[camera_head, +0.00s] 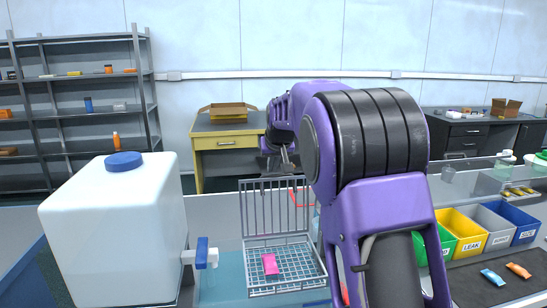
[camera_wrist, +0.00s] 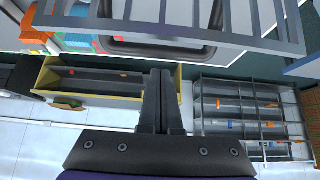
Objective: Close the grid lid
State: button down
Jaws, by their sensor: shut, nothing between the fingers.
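A grey wire basket (camera_head: 285,284) stands on the work surface in the head view. Its grid lid (camera_head: 273,209) is open and stands roughly upright at the basket's back edge. The lid's bars also cross the top of the wrist view (camera_wrist: 215,37). A pink packet (camera_head: 270,264) lies inside the basket. My gripper (camera_head: 287,165) is by the top edge of the lid. In the wrist view its two fingers (camera_wrist: 160,75) are together and empty. I cannot tell whether they touch the lid.
A white container with a blue cap (camera_head: 115,230) and a tap stands left of the basket. Coloured bins, including a yellow one (camera_head: 462,232), stand to the right. Two small packets (camera_head: 493,277) lie on the dark mat. My arm hides the area right of the basket.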

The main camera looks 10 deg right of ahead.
jog(key=shift+s+r, duration=0.15)
jog(key=shift+s, duration=0.75)
jog(key=shift+s+r, duration=0.1)
jog(key=shift+s, duration=0.8)
jog(key=shift+b, duration=0.35)
